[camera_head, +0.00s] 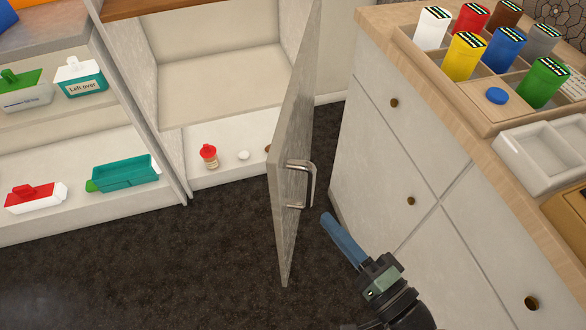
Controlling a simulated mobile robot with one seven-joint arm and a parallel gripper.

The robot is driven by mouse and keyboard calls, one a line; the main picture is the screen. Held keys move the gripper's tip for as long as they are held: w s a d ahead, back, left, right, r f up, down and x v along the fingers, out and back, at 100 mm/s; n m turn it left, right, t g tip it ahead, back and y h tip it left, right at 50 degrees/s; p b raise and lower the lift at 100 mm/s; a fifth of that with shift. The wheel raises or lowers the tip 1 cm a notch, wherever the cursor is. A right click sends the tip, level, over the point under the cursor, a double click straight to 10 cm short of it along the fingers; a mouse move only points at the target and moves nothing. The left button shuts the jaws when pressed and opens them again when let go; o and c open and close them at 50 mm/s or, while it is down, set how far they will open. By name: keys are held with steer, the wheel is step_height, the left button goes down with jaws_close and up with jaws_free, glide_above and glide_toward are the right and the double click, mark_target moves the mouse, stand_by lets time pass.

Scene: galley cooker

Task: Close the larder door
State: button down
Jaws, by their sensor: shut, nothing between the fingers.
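The larder door (290,160) is a grey panel standing wide open, swung out toward me from the right side of a low cupboard (215,100). A metal bar handle (312,185) is on its right-hand face. My gripper (338,234) is at the lower middle, just right of the door and below the handle, with blue fingers pointing up and left. The fingers are together with nothing between them. They look apart from the door and the handle. The door's hinge side and part of the cupboard's right interior are hidden behind the panel.
Inside the cupboard's bottom are a red-topped jar (208,155) and a white round item (243,155). A drawer unit (420,160) with brown knobs stands close on the right, bearing a tray (470,122) of coloured canisters. Open shelves (70,215) stand left. Dark floor (180,265) is clear.

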mark_target(287, 172)
steer(key=b+x, duration=0.1)
steer(key=x, duration=0.8)
steer(key=shift+w+a, duration=0.15)
steer(key=shift+w, duration=0.1)
